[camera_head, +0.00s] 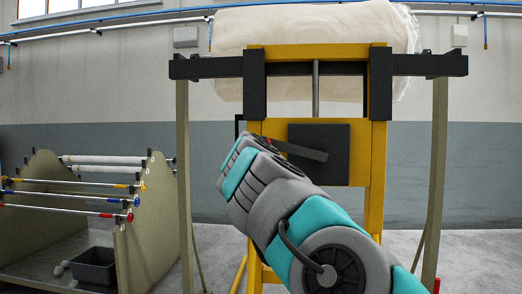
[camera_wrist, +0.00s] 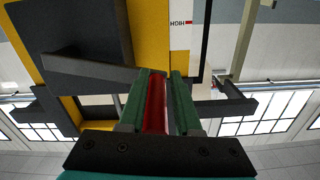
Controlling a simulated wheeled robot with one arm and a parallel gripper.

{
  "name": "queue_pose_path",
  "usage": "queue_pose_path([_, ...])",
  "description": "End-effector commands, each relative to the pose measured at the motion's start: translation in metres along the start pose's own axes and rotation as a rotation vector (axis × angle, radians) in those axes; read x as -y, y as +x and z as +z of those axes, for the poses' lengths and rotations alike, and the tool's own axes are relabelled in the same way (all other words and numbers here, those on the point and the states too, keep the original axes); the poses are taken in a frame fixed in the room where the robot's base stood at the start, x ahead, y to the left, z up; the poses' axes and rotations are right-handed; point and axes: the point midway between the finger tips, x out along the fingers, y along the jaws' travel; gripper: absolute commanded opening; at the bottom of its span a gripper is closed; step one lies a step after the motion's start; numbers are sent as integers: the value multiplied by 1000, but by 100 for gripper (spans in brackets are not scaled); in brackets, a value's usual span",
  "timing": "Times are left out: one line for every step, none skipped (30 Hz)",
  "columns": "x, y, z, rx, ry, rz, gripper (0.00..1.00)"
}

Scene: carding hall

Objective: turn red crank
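The red crank handle (camera_wrist: 156,105) lies between the two green fingers of my gripper (camera_wrist: 165,103) in the wrist view. It sits close to the left finger, and a narrow gap shows on the right finger's side, so my gripper looks open around it. The dark crank arm (camera_wrist: 90,68) runs left from the handle to a dark box. In the head view the crank arm (camera_head: 298,150) slants across the dark box (camera_head: 335,140) on the yellow frame. Only a bit of red shows there; my arm hides the rest of the handle and my gripper's fingers.
The yellow frame (camera_head: 378,170) carries a dark crossbeam (camera_head: 205,67) with a large pale roll (camera_head: 290,25) behind. Olive posts (camera_head: 183,170) stand either side. A rack with bars (camera_head: 140,220) and a dark bin (camera_head: 95,265) stand left. A "HIGH" label (camera_wrist: 182,23) shows in the wrist view.

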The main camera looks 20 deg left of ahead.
Motion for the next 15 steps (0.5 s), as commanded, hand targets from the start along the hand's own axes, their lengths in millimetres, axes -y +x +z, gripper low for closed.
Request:
queue_pose_path([0,0,0,0,0,1,39])
queue_pose_path([-1,0,-1,-1,0,1,42])
queue_pose_path([-1,0,-1,-1,1,1,47])
queue_pose_path([-1,0,-1,-1,1,1,50])
queue_pose_path([-1,0,-1,-1,1,1,53])
queue_pose_path([-1,0,-1,-1,1,2,58])
queue_pose_path([-1,0,-1,-1,1,2,61])
queue_pose_path([-1,0,-2,-2,1,2,62])
queue_pose_path([-1,0,-2,-2,1,2,62])
queue_pose_path([-1,0,-2,-2,1,2,62])
queue_pose_path([-2,0,-2,-2,1,2,62])
queue_pose_path([-2,0,-2,-2,1,2,62])
queue_pose_path([-2,0,-2,-2,1,2,62])
queue_pose_path([-2,0,-2,-2,1,2,62])
queue_pose_path([-2,-1,-2,-2,1,2,62])
